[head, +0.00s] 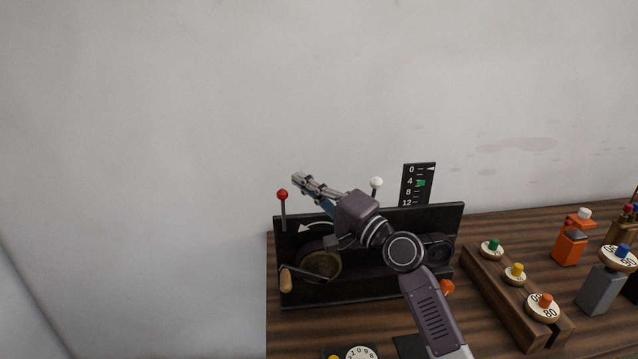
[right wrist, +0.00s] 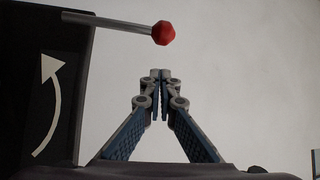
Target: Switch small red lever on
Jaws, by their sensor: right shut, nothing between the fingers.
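The small red lever (head: 282,194) is a thin grey rod with a red ball knob. It stands upright at the top left of the black panel (head: 375,290) in the head view. In the right wrist view the red knob (right wrist: 163,33) shows at the top, its rod coming in from the left. My right gripper (head: 297,177) is shut and empty. Its tips (right wrist: 160,75) are near the knob, to its right in the head view, with a gap between them in the wrist view. My left gripper is not in view.
A white-knobbed lever (head: 376,183) and a black scale plate (head: 418,184) stand at the panel's top. A crank with a wooden handle (head: 285,280) is on its front. A wooden block with numbered dials (head: 515,300) lies to the right. Bare wall fills the left.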

